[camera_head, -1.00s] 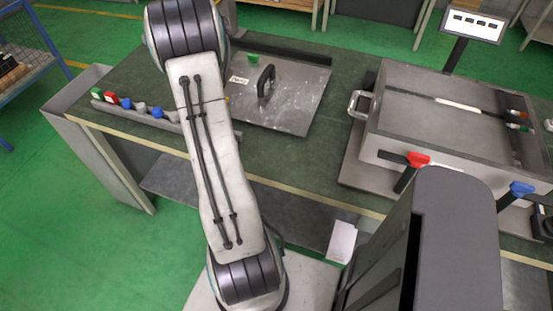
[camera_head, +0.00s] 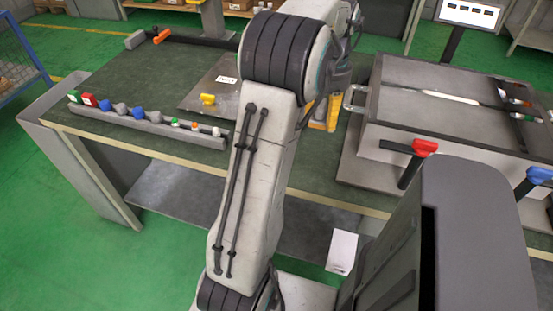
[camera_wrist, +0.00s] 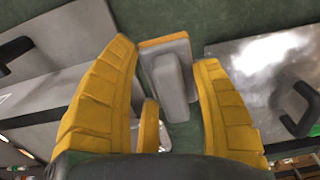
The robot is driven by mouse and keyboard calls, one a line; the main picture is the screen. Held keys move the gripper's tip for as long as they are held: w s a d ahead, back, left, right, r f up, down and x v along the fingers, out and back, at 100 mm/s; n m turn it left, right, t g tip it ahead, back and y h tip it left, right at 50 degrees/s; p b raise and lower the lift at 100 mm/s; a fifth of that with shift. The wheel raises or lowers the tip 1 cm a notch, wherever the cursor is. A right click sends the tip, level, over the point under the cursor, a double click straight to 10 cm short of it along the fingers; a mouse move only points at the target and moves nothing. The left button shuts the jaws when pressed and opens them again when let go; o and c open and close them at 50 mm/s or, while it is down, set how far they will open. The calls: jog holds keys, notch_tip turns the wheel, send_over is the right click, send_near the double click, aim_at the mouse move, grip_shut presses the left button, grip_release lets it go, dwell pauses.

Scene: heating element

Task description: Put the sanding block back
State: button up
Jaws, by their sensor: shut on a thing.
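In the wrist view a grey block with an orange-yellow edge, which looks like the sanding block (camera_wrist: 172,75), sits between the two yellow fingers of my gripper (camera_wrist: 163,60). My gripper is shut on it, over dark green tabletop. In the head view my gripper (camera_head: 325,112) shows only as yellow finger parts behind my arm, between the metal plate and the large metal box. The block cannot be made out there. How high it is above the table is unclear.
A rack (camera_head: 175,130) of coloured-handled tools lines the front edge. The large metal box (camera_head: 440,115) stands right. Table at left is clear.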

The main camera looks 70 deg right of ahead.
jog(key=shift+w+a+f, duration=0.15)
jog(key=shift+a+f, duration=0.1)
jog(key=shift+f, duration=0.1)
jog(key=w+a+f, duration=0.1)
jog(key=w+f, duration=0.1)
jog(key=w, duration=0.1)
jog(key=w+a+f+b, duration=0.1)
jog(key=w+a+f, duration=0.1)
jog(key=w, duration=0.1)
jog(key=w+a+f, duration=0.2)
jog(key=w, duration=0.1)
jog(key=shift+w+f, duration=0.15)
jog(key=shift+f+b, duration=0.45)
jog(key=shift+f, duration=1.55)
jog(key=shift+f, duration=0.1)
jog(key=o, duration=1.2)
jog(key=shift+c, duration=0.2)
notch_tip(320, 180, up, 12)
jog(key=p, duration=0.1)
jog(key=shift+p, duration=0.4)
